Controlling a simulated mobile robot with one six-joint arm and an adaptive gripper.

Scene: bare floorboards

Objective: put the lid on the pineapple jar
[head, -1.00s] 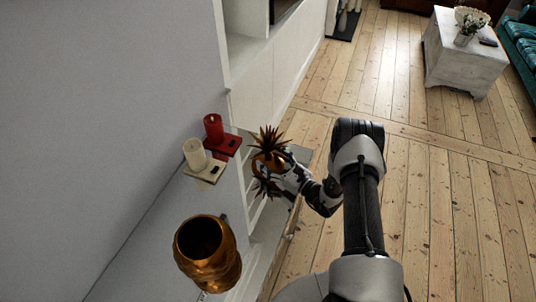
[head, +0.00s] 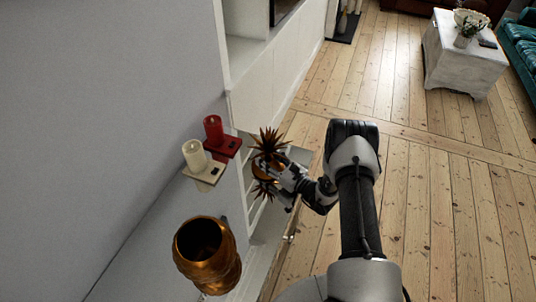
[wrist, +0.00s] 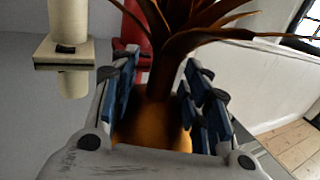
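The pineapple jar (head: 207,262) is an amber, ribbed vessel with an open dark mouth, upright at the lower left of the head view. The lid (head: 268,142) has a crown of brown spiky leaves over an amber base and stands apart from the jar, farther along the ledge. My gripper (head: 270,174) is at the lid from the right. In the wrist view, the open fingers (wrist: 163,95) are on either side of the lid's stem (wrist: 162,78), with a gap visible around the stem. The amber base (wrist: 150,130) sits low between them, partly hidden.
A white candle (head: 195,155) and a red candle (head: 213,130) stand on small holders left of the lid, close to my gripper. The grey wall is at the left. The wooden floor to the right is open, with a white chest (head: 462,65) far off.

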